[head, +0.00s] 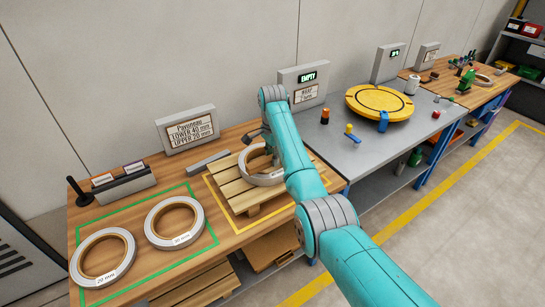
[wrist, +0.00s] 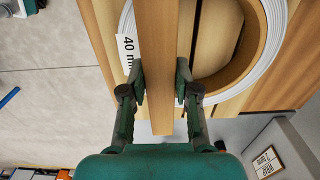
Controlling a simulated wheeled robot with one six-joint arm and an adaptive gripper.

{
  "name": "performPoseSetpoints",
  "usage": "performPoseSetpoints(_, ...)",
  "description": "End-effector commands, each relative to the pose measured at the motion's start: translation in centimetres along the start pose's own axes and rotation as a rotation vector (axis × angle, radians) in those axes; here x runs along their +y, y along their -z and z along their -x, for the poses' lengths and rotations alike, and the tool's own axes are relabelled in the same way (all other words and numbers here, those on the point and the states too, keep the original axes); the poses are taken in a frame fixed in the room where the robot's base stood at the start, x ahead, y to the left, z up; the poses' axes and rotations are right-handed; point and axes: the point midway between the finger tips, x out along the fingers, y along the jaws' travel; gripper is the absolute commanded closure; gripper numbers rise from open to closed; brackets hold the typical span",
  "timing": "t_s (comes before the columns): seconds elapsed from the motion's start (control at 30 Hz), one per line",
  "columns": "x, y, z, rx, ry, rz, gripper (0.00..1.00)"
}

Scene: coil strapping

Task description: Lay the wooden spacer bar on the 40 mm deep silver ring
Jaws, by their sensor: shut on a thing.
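The silver ring marked 40 m… (wrist: 280,35) lies flat on a slatted wooden pallet (head: 236,199); the rest of its label is covered. The ring also shows in the head view (head: 264,180), partly behind my arm. My gripper (wrist: 161,86) is shut on the wooden spacer bar (wrist: 157,45), one finger on each long side. In the wrist view the bar spans across the left part of the ring, over its opening. I cannot tell whether bar and ring touch. In the head view my arm hides most of the bar and the fingers.
Two more silver rings, one marked 20 mm (head: 76,264) and another (head: 149,230), lie in the green outline at the left. A grey bar (head: 207,163) lies behind the pallet. A grey table with a yellow turntable (head: 362,98) stands to the right. A sign (head: 188,130) stands behind.

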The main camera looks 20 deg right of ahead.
Motion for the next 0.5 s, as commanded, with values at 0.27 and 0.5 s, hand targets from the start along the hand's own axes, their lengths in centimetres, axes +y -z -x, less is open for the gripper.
performPoseSetpoints(0.27, 0.0, 0.0, -0.6, 0.0, 0.0, 0.0, 1.0)
performPoseSetpoints(0.5, 0.0, 0.0, -1.2, 0.0, 0.0, 0.0, 1.0)
